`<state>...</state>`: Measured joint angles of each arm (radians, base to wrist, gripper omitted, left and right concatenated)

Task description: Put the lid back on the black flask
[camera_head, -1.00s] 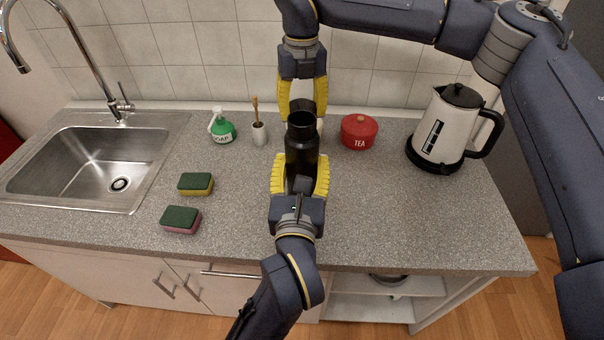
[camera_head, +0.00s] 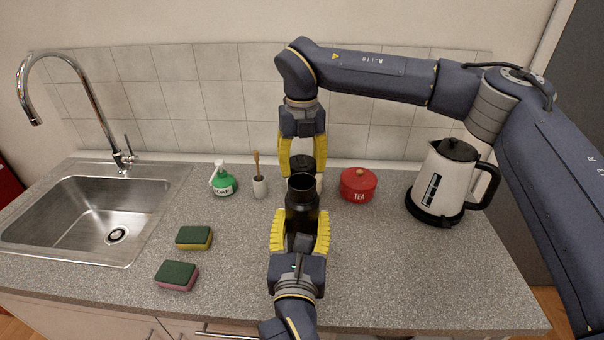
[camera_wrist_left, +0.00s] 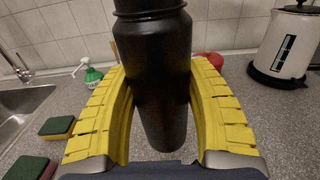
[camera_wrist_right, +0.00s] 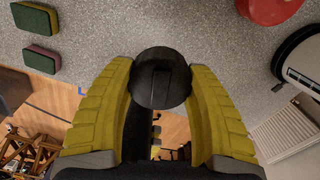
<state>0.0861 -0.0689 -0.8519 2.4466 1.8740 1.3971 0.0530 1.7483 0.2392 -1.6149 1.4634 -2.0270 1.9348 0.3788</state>
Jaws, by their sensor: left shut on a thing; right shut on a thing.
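The black flask (camera_head: 302,205) stands upright with its mouth open, in the middle of the counter. My left gripper (camera_head: 300,232) is shut around its body from the front; the flask also fills the middle of the left wrist view (camera_wrist_left: 155,70). My right gripper (camera_head: 302,158) points down behind the flask and is shut on the black lid (camera_head: 302,163). The lid shows as a dark disc between the yellow fingers in the right wrist view (camera_wrist_right: 160,78). In the head view the lid is behind the flask mouth, apart from it.
A red tea tin (camera_head: 358,185) and a kettle (camera_head: 446,182) stand right of the flask. A soap bottle (camera_head: 223,180), a brush cup (camera_head: 260,187), a yellow-green sponge (camera_head: 194,238) and a pink-green sponge (camera_head: 176,276) lie left. The front right counter is clear.

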